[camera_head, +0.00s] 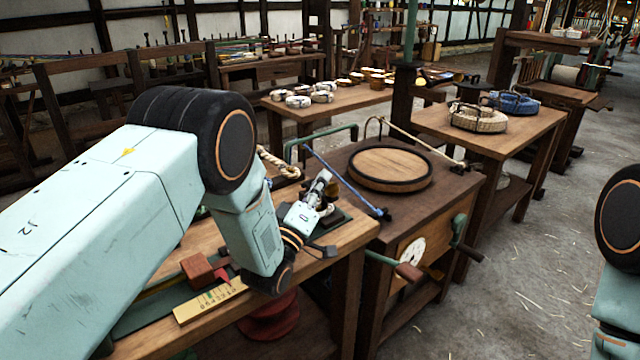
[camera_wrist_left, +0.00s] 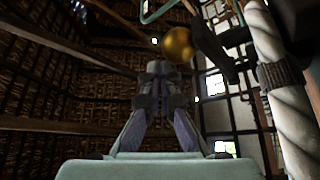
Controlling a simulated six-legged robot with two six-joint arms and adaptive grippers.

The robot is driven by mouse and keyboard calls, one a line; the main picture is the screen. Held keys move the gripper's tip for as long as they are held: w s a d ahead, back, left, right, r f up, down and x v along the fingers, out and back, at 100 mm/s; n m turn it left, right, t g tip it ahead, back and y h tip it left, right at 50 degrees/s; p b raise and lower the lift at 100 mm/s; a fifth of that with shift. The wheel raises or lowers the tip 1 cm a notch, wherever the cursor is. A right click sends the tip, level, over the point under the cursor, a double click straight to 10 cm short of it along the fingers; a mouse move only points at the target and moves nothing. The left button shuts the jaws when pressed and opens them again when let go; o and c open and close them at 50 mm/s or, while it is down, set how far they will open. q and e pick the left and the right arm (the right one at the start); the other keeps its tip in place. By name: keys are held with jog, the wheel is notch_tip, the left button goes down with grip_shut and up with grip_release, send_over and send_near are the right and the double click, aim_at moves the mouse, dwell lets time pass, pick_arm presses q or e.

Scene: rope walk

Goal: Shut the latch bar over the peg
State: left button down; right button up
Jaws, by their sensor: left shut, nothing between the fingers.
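My left gripper (camera_head: 320,184) reaches over the far end of the workbench (camera_head: 178,322), beside a dark fitting (camera_head: 338,216) with pale rope around it. In the left wrist view my left gripper (camera_wrist_left: 158,72) is shut and empty, its fingertips together. A round brass knob (camera_wrist_left: 179,45) shows just right of the fingertips, next to a dark bar-like part (camera_wrist_left: 214,38) that may be the latch bar. I cannot tell whether the knob touches the fingers. The peg cannot be made out clearly. My right gripper is out of view; only part of my right arm shows at the right edge.
A thick pale rope (camera_wrist_left: 285,95) with a dark binding stands at the right of the wrist view. In the head view, a cabinet with a round wooden lid (camera_head: 390,168) and a crank handle (camera_head: 408,271) stands just right of the bench. A yellow ruler (camera_head: 209,302) lies nearer.

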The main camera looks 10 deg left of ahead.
pick_arm(q)
jog(key=v, duration=1.2)
jog(key=shift+r, duration=0.1)
jog(key=shift+d, duration=0.1)
